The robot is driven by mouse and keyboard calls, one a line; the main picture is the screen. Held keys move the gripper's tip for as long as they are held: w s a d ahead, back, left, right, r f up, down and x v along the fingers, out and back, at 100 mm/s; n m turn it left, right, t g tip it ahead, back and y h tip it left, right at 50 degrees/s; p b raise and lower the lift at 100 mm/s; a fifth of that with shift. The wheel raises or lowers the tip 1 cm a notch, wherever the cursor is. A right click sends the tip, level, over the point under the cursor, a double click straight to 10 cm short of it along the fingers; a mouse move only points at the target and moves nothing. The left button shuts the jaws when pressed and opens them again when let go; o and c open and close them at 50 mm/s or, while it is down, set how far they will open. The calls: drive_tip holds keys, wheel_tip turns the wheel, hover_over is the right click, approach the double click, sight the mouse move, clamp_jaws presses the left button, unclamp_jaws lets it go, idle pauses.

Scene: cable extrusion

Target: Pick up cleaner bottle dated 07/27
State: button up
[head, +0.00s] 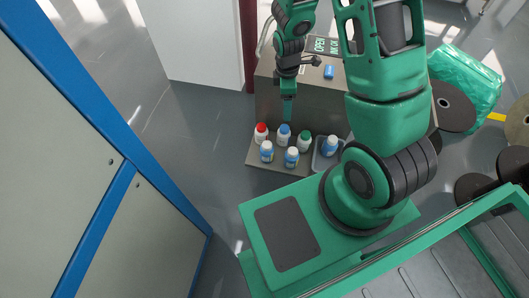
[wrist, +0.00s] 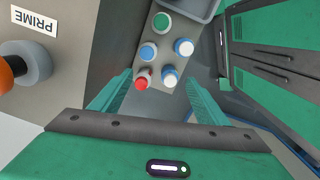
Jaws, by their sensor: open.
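The dates are too small to read. My gripper (head: 288,112) points down above the back of the group.
A grey cabinet (head: 266,100) with a panel and a blue object (head: 329,72) on top stands behind the shelf. A blue-edged partition (head: 125,180) is at the left. Dark reels (head: 453,106) and a green wrapped bundle (head: 465,78) stand at the right.

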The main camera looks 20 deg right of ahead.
sight(267, 145)
drive_tip(key=a+f+n, duration=0.2)
drive_tip(key=f, duration=0.3)
drive_tip(key=s+a+f+n, duration=0.1)
drive_tip(key=a+f+n, duration=0.1)
drive_tip(key=f, duration=0.3)
drive_tip(key=a+f+n, duration=0.2)
drive_tip(key=a+f, duration=0.1)
drive_tip(key=f, duration=0.2)
drive_tip(key=shift+s+a+y, duration=0.2)
drive_tip(key=shift+a+y, duration=0.1)
drive_tip(key=shift+y, duration=0.1)
wheel_tip(267, 145, down, 5)
drive_tip(key=shift+f, duration=0.15)
drive_tip(key=shift+w+f, duration=0.15)
drive_tip(key=shift+f, duration=1.2)
drive_tip(key=shift+w+f, duration=0.1)
drive_tip(key=shift+f, duration=1.25)
drive_tip(key=c, duration=1.3)
